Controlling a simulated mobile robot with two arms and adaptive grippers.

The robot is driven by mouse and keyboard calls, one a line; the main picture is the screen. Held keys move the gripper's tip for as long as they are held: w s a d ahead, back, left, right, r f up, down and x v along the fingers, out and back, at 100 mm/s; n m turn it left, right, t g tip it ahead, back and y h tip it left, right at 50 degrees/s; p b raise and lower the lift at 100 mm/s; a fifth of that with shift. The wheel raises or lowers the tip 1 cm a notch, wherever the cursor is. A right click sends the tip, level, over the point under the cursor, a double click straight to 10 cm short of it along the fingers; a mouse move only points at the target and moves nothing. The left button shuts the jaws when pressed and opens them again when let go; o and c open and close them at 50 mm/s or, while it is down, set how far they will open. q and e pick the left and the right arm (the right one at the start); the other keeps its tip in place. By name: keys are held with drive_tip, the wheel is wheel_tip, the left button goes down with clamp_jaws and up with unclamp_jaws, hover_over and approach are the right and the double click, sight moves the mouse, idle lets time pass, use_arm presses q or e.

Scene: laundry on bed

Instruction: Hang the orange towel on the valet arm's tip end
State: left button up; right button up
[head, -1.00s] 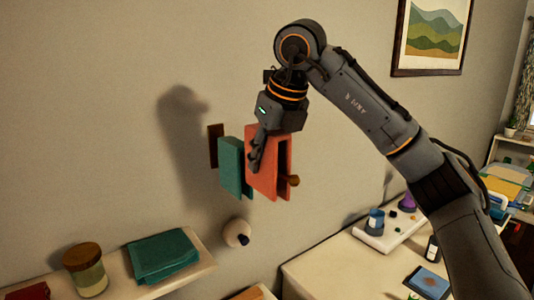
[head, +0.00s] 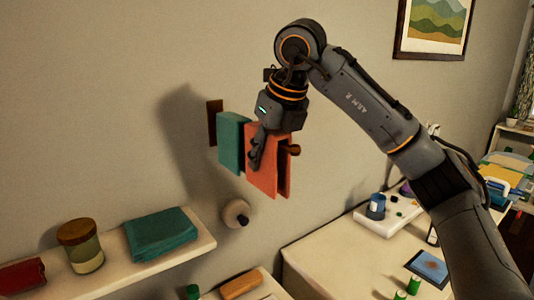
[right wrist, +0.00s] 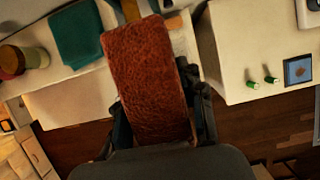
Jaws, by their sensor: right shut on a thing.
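The valet arm is a wooden peg out from a wall plate (head: 215,122); its round tip knob (head: 293,150) shows at the right. A teal towel (head: 230,145) hangs on it near the wall. The orange towel (head: 270,170) is a folded piece at the tip end, its two layers hanging either side of the peg, the knob sticking out past it. Whether its fold rests on the peg is hidden. My right gripper (head: 256,158) is shut on the orange towel from above. The right wrist view shows the towel (right wrist: 145,80) between the fingers. My left gripper is out of view.
A round wall knob (head: 236,213) is below the valet arm. A shelf (head: 195,245) at lower left bears a jar (head: 80,245) and a folded teal cloth (head: 160,233). A white table (head: 335,262) with small items is at lower right. The wall around the valet arm is clear.

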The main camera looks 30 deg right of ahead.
drive_tip(key=o, duration=1.2)
drive_tip(key=shift+o, duration=0.2)
drive_tip(key=v, duration=1.2)
